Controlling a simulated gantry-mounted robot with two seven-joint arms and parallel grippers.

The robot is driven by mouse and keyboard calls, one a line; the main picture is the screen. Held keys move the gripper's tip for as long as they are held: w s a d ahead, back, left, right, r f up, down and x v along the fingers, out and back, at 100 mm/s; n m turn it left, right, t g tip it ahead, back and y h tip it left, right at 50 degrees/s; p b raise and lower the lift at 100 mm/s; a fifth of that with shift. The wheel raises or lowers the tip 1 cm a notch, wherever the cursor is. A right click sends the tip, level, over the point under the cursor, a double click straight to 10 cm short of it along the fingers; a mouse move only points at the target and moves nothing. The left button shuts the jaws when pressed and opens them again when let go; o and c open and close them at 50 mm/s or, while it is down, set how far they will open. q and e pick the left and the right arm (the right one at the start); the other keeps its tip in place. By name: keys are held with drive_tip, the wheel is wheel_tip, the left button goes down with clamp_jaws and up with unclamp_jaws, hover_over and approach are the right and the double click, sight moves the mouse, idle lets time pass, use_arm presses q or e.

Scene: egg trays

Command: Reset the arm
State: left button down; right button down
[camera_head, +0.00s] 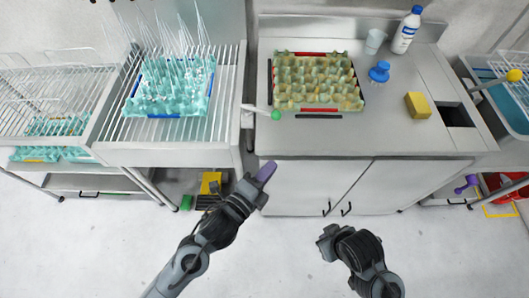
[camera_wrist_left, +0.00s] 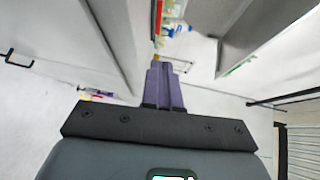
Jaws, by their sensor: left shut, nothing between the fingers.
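My left gripper (camera_head: 266,171) is in front of the counter's cabinet doors, over the floor, with its purple fingers together and empty. In the left wrist view the two purple fingers (camera_wrist_left: 165,86) lie side by side with nothing between them. My right arm (camera_head: 358,252) is folded at the lower right, over the floor. Its purple fingers do not show, so I cannot tell how that gripper stands. Neither arm touches anything that I can see.
A tan egg tray (camera_head: 318,84) stands on the steel counter (camera_head: 390,135). A teal egg tray (camera_head: 172,92) sits on the wire rack (camera_head: 222,95) to the left. A blue-capped bottle (camera_head: 405,32) and a yellow sponge (camera_head: 418,105) are at the counter's right. The floor (camera_head: 110,240) is open.

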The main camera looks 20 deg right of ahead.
use_arm(q)
drive_tip(key=s+a+f+n+y, duration=0.1)
drive_tip(key=s+f+n, duration=0.3)
drive_tip(key=s+f, duration=0.15)
drive_tip(key=s+a+f+n+g+y, duration=0.2)
drive_tip(key=s+a+n+y, duration=0.25)
drive_tip(key=a+n, duration=0.45)
drive_tip(key=s+a+f+n+g+y, duration=0.3)
drive_tip(key=s+a+n, duration=0.25)
drive_tip(key=a, duration=0.65)
drive_tip(key=s+a+f+n+g+y, duration=0.2)
drive_tip(key=s+a+n+y, duration=0.2)
drive_tip(key=a+n, duration=0.5)
wheel_tip(320, 180, up, 36)
drive_tip(key=a+m+p, duration=0.1)
drive_tip(key=p, duration=3.4)
drive_tip(key=shift+w+p, duration=0.2)
drive_tip(key=shift+p, duration=0.2)
